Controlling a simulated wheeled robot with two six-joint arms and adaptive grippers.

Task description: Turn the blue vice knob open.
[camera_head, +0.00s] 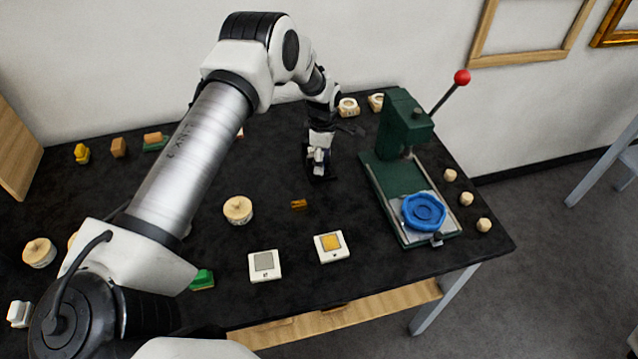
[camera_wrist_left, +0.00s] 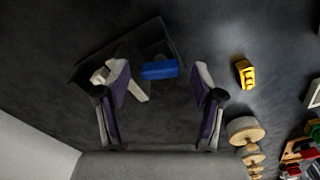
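The blue vice knob (camera_head: 424,211) is a round, lobed wheel lying on the front of the green press (camera_head: 398,178), at the right of the table. My left gripper (camera_head: 318,172) is well to the left of the knob and farther back, pointing down over the dark table. In the left wrist view my left gripper (camera_wrist_left: 160,85) has its two fingers wide apart. A small blue block (camera_wrist_left: 159,70) and a whitish piece show between and beyond the fingers, at a dark holder; I cannot tell contact. The knob is not recognisable in the wrist view. My right gripper is not in view.
A small gilt fragment (camera_head: 299,204) lies between the gripper and two white square pads, one with a yellow centre (camera_head: 331,243). A round wooden jar (camera_head: 238,210) stands left. The press has a red-balled lever (camera_head: 462,77). Small wooden knobs (camera_head: 466,199) line the right edge.

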